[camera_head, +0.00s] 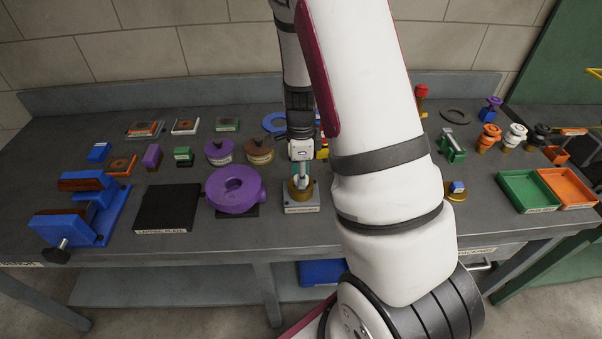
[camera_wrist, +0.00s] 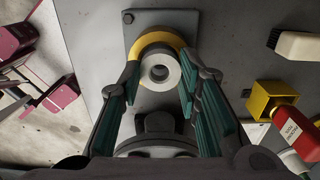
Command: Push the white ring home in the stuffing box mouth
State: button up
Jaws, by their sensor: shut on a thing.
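The stuffing box is a brass body (camera_head: 301,190) on a grey labelled base in the head view. In the wrist view its yellow collar (camera_wrist: 158,41) shows on a grey bolted plate. The white ring (camera_wrist: 160,70), with a dark hole in its middle, lies over the collar and covers part of it. My gripper (camera_wrist: 160,77) has its teal-padded fingers at either side of the white ring, shut on it. In the head view my gripper (camera_head: 301,176) points down at the stuffing box, and the ring cannot be made out. How deep the ring sits in the mouth cannot be told.
A purple round part (camera_head: 234,190) stands just left of the stuffing box, with a black plate (camera_head: 168,208) farther left. Behind are several small blocks. A yellow box (camera_wrist: 273,98) and a red-and-white labelled thing (camera_wrist: 296,134) lie right in the wrist view.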

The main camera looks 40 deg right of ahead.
jog(key=shift+f, duration=0.45)
dwell(0.6)
jog(key=shift+r, duration=0.45)
jog(key=shift+f, duration=0.7)
dwell(1.0)
jog(key=shift+r, duration=0.1)
jog(key=shift+r, duration=0.5)
